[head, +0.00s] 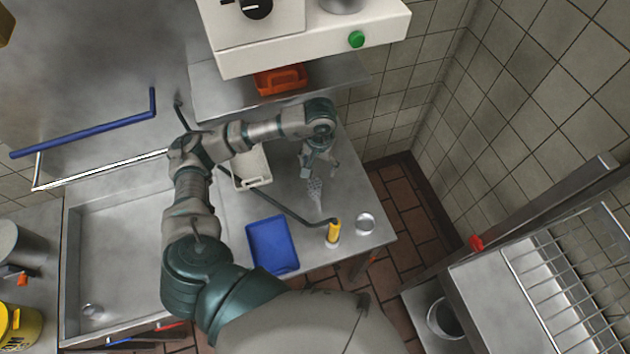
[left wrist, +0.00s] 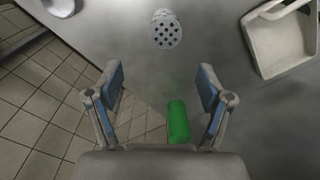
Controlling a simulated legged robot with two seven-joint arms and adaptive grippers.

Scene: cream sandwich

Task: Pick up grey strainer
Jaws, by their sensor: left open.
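The grey strainer (head: 315,188) lies on the steel table, its perforated head showing just below my left gripper (head: 319,163) in the head view. In the left wrist view the strainer's round, holed head (left wrist: 166,29) is near the top middle, beyond the fingertips. My left gripper (left wrist: 160,82) is open with nothing between its pads. A green cylinder (left wrist: 179,122) shows lower between the fingers; I cannot tell whether it joins the strainer. In the head view my gripper hides the area behind the strainer's head. My right gripper is not in view.
A white container (head: 251,166) stands left of the strainer, and a blue tray (head: 272,245) is nearer. A yellow-handled tool (head: 333,232) and a metal cup (head: 365,223) are near the table's right edge. A red tray (head: 280,79) sits under the machine behind.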

